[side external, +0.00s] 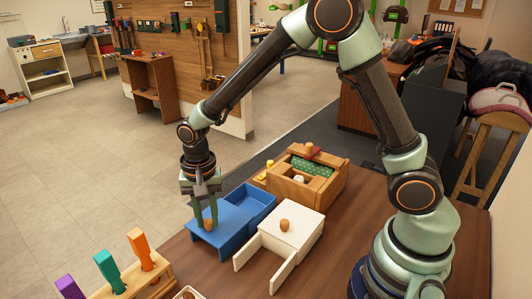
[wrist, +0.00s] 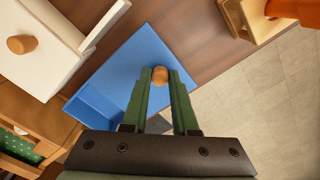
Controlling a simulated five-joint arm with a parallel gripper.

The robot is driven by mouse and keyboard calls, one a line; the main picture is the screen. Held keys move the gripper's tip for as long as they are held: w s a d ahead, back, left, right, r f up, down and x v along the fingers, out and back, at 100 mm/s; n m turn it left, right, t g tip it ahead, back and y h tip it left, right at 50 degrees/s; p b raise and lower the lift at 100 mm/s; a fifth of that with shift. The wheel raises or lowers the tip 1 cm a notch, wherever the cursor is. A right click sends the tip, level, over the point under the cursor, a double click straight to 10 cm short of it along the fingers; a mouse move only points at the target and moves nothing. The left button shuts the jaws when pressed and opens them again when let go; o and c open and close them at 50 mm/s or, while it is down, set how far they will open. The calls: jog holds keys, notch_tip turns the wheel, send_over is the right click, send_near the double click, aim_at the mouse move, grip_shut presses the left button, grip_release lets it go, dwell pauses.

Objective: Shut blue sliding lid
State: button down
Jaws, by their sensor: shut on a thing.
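The blue box (side external: 262,202) stands on the table, its blue sliding lid (side external: 228,216) slid toward the front left. The open part of the box shows at the back right, and in the wrist view it is the open corner (wrist: 92,108) at lower left. The lid (wrist: 143,58) carries a round wooden knob (side external: 208,224). My gripper (side external: 205,222) points down over the lid, with its green fingers shut on the knob. In the wrist view the knob (wrist: 160,75) sits between the two fingertips.
A white box (side external: 293,228) with a wooden knob and a swung-out panel (side external: 284,272) stands close to the right. A wooden box with green lining (side external: 312,165) is behind. A rack with upright coloured pieces (side external: 140,249) stands front left. Bare table lies between rack and blue box.

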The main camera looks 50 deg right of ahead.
jog(key=d, duration=1)
jog(key=shift+d, duration=0.3)
jog(key=c, duration=0.7)
grip_release()
jog(key=shift+r, duration=0.1)
notch_tip(320, 180, up, 12)
